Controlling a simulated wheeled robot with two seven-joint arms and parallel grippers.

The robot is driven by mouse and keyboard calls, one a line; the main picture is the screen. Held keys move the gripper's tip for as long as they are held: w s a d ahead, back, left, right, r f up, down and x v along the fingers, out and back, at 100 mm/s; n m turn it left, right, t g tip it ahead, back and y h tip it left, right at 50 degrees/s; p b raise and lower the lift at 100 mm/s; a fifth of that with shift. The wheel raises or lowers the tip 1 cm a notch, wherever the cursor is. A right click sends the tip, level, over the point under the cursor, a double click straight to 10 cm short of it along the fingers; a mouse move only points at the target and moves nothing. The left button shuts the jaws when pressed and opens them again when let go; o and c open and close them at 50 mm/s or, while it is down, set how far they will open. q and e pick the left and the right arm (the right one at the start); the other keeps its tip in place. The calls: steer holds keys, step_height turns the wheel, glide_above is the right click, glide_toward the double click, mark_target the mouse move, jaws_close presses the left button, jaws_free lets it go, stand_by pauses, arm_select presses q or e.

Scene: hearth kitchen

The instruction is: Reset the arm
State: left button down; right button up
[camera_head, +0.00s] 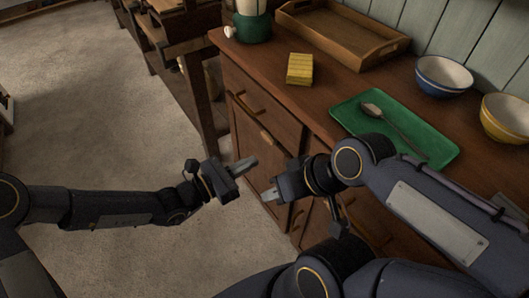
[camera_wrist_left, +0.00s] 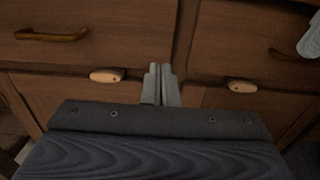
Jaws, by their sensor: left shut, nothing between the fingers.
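My left gripper (camera_head: 246,165) hangs in the air in front of the dark wooden cabinet (camera_head: 264,118). It is shut and empty; in the left wrist view its two grey fingers (camera_wrist_left: 161,84) lie together before the cabinet front. My right gripper (camera_head: 268,193) points left, a little lower and to the right of the left one, also in front of the cabinet. I see nothing held in it, but its finger gap is too small to judge. Both grippers are apart from each other.
On the countertop are a yellow sponge (camera_head: 300,69), a wooden tray (camera_head: 340,42), a green tray (camera_head: 434,152) with a spoon (camera_head: 400,125), a blue bowl (camera_head: 443,77), a yellow bowl (camera_head: 506,119) and a green-based container (camera_head: 251,27). The floor (camera_head: 100,120) at left is clear.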

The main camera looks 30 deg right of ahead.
arm_select(q)
steer(key=shift+a, duration=1.2)
steer(key=s+a+r+m+g+y, duration=0.1)
steer(key=s+a+r+m+y, duration=0.1)
steer(key=a+r+m, duration=0.35)
steer(key=s+a+r+m+g+y, duration=0.1)
steer(key=s+a+r+m+y, duration=0.2)
steer(key=a+m, duration=0.5)
steer(key=s+a+m+t+y, duration=0.2)
steer(key=s+a+t+y, duration=0.25)
steer(key=a, duration=0.85)
steer(key=s+a+m+t+y, duration=0.1)
steer(key=s+a+t+y, duration=0.3)
steer(key=a, duration=0.9)
step_height(320, 180, up, 17)
steer(key=g+p, duration=0.1)
steer(key=p, duration=1.6)
steer(key=shift+s+y+p, duration=0.35)
steer(key=shift+s+p, duration=0.05)
steer(key=shift+g, duration=0.25)
